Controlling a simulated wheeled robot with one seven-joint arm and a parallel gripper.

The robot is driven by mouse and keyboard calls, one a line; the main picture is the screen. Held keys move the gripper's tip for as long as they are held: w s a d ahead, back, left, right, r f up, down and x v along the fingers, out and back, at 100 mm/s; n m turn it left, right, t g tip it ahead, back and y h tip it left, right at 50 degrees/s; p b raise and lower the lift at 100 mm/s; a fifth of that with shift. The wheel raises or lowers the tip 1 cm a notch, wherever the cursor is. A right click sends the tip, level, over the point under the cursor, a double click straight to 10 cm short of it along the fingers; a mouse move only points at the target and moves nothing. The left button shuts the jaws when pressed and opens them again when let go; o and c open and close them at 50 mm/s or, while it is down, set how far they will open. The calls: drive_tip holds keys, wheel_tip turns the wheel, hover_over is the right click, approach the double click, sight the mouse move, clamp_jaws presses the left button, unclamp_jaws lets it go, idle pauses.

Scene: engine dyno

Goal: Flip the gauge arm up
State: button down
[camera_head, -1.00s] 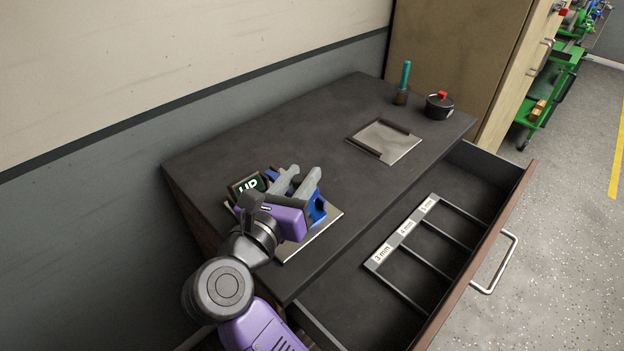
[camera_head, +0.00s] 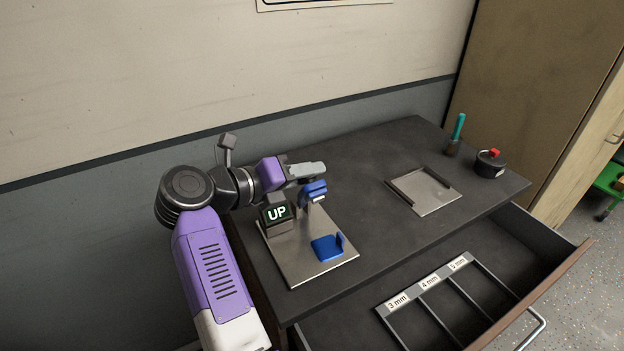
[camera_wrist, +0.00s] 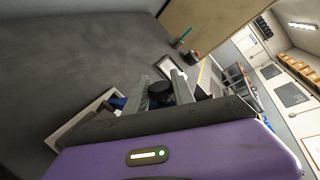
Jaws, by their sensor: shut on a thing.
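The gauge stand has a metal base plate (camera_head: 298,268) on the bench, with a small dark display (camera_head: 277,213) reading "UP". The gauge arm (camera_head: 314,193) shows as a blue part at the top of a short metal post, raised above the plate. My gripper (camera_head: 318,170) is at this blue part, pointing right, shut on the gauge arm. In the wrist view a dark round part (camera_wrist: 160,94) sits between my fingers. A blue rest (camera_head: 327,248) is on the plate's right side, empty. My fingers hide part of the gauge arm.
An open drawer (camera_head: 440,300) with dividers labelled 3 mm, 4 mm and 5 mm is at the front right. A metal tray (camera_head: 425,192), a teal-handled brush (camera_head: 457,134) and a dark pot (camera_head: 490,163) stand farther right. The bench middle is clear.

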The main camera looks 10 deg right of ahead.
drive_tip(key=shift+w+a, duration=0.1)
drive_tip(key=shift+w, duration=0.15)
idle(0.3)
drive_tip(key=c, duration=1.1)
unclamp_jaws()
drive_tip(key=shift+o, duration=0.2)
drive_tip(key=b+v, duration=0.2)
drive_tip(key=v, duration=0.5)
drive_tip(key=shift+a+r, duration=0.2)
drive_tip(key=shift+a, duration=0.15)
drive_tip(key=shift+s, duration=0.15)
